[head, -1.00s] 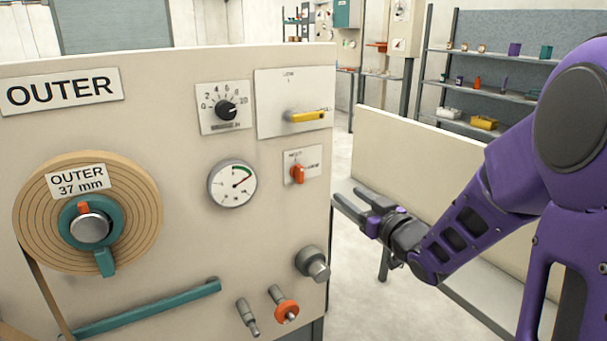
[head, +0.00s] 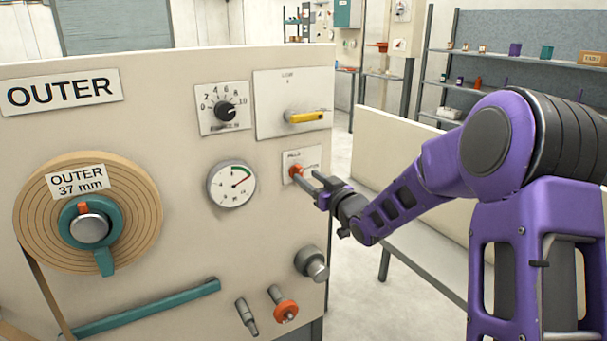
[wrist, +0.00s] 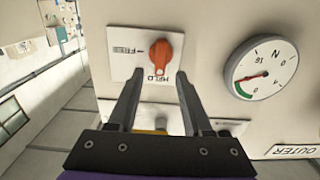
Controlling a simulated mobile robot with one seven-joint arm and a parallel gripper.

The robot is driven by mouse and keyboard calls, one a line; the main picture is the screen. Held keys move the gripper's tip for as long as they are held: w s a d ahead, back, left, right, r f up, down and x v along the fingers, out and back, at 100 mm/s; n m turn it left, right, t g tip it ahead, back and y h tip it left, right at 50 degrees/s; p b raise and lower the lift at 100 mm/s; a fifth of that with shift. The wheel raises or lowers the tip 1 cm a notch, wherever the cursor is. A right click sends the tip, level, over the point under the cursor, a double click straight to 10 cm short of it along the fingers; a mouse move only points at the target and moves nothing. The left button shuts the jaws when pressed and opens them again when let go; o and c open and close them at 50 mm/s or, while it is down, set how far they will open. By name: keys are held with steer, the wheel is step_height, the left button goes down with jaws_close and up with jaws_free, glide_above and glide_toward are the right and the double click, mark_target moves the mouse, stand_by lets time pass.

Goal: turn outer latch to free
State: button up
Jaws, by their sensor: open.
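The outer latch is an orange-red knob on a small white plate on the panel marked OUTER. The knob (head: 295,170) shows in the head view and also in the wrist view (wrist: 160,55). Its plate (wrist: 115,70) reads HELD and FREE, and the narrow end of the knob points to HELD. My gripper (head: 307,177) is open and empty, close in front of the plate. In the wrist view its two fingers (wrist: 157,74) point at the knob, one to each side of its lower end. Whether they touch it I cannot tell.
A yellow handle (head: 308,117) on a larger plate is just above the latch. A round gauge (head: 232,184) is to its left and a black dial (head: 225,111) up left. A grey knob (head: 312,263) sticks out below.

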mark_target(301, 172)
steer(key=shift+x, duration=1.65)
jaws_close()
